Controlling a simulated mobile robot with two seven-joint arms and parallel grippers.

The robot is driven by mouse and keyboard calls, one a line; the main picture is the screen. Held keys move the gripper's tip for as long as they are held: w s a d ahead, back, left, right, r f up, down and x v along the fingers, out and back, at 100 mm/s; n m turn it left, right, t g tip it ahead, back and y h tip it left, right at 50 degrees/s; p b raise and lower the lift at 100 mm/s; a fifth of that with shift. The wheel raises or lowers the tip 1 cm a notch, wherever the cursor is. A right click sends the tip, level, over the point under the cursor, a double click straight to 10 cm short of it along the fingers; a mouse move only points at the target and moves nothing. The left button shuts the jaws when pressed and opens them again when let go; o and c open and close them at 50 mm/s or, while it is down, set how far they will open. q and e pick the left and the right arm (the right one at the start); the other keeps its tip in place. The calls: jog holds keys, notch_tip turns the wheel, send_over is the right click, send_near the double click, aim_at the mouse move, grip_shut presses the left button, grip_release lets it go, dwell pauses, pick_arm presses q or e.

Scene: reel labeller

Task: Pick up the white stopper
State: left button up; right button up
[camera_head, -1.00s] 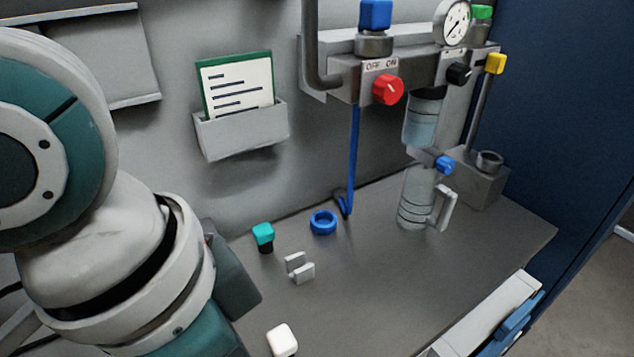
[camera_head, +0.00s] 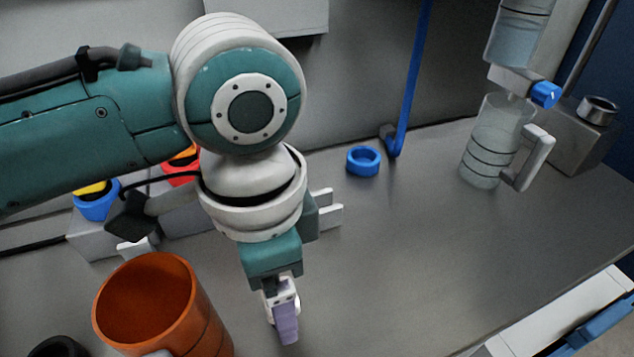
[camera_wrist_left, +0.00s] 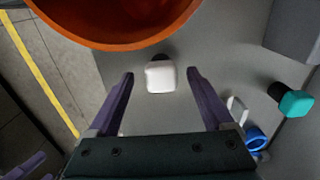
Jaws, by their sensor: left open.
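The white stopper (camera_wrist_left: 160,78) shows in the left wrist view, with a dark part at its far end. It lies on the grey bench, close to the rim of an orange container. My left gripper (camera_wrist_left: 160,74) is open, and its purple fingertips appear on either side of the stopper, with gaps on both sides. How far above it they are is hard to tell. In the head view my left gripper (camera_head: 285,316) points down over the bench, and the stopper is not visible there.
The orange container (camera_head: 150,300) stands just left of the gripper. A blue ring (camera_head: 363,161) and a clear jug (camera_head: 492,145) stand farther back. A teal-capped stopper (camera_wrist_left: 296,103) lies right in the wrist view. Bench right of the gripper is clear.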

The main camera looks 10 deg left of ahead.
pick_arm(q)
notch_tip(320, 180, down, 3)
jog(key=shift+w, duration=0.1)
grip_shut()
dwell(0.7)
